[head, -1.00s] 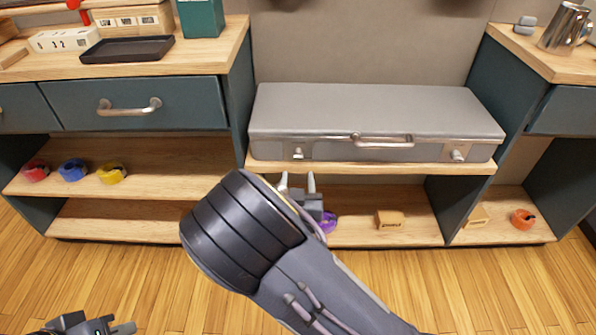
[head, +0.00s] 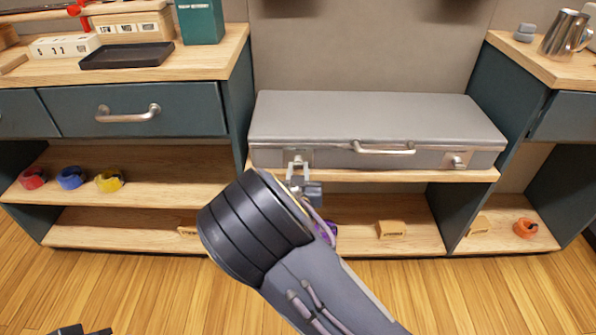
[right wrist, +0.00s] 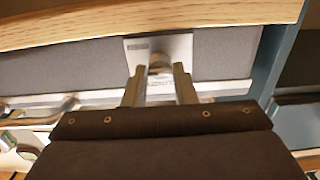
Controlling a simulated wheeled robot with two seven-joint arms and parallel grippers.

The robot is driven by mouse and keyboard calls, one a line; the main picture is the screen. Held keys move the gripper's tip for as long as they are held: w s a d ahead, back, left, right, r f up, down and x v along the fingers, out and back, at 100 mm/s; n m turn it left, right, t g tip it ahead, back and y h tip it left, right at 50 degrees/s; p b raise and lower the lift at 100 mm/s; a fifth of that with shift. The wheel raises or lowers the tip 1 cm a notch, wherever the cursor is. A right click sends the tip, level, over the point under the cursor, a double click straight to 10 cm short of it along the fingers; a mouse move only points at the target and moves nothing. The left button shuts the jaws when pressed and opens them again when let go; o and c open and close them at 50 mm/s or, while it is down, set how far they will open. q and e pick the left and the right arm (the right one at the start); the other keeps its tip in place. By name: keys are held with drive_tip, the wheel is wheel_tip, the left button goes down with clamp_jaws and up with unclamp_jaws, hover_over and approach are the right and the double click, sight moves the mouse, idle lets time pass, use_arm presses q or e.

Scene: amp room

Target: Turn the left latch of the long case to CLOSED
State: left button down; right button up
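The long grey case (head: 375,118) lies flat and closed on a wooden shelf. Its left latch (head: 297,157) is a small metal knob on a pale plate at the front left. My right gripper (head: 298,172) reaches up to this latch from below. A small label shows on the plate, too small to read. My left gripper (head: 80,331) barely shows at the bottom left edge; its fingers are cut off.
The case's right latch (head: 457,161) and handle (head: 384,148) are clear of my arm. The wooden shelf edge (head: 400,175) runs just below the case. Tape rolls (head: 70,177) sit on the left shelf. A dark cabinet divider (head: 237,110) stands left of the case.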

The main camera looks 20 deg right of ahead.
drive_tip(key=shift+c, duration=1)
drive_tip(key=shift+n, duration=0.3)
drive_tip(key=shift+r+n+p, duration=0.1)
drive_tip(key=shift+n+p, duration=0.6)
drive_tip(key=shift+n, duration=0.2)
drive_tip(key=n+p, duration=0.2)
drive_tip(key=n, duration=0.4)
drive_tip(key=shift+p, duration=0.3)
drive_tip(key=n+p, duration=0.1)
drive_tip(key=n, duration=0.3)
drive_tip(key=shift+n, duration=0.4)
drive_tip(key=n+p, duration=0.1)
drive_tip(key=n, duration=0.3)
drive_tip(key=shift+n, duration=0.3)
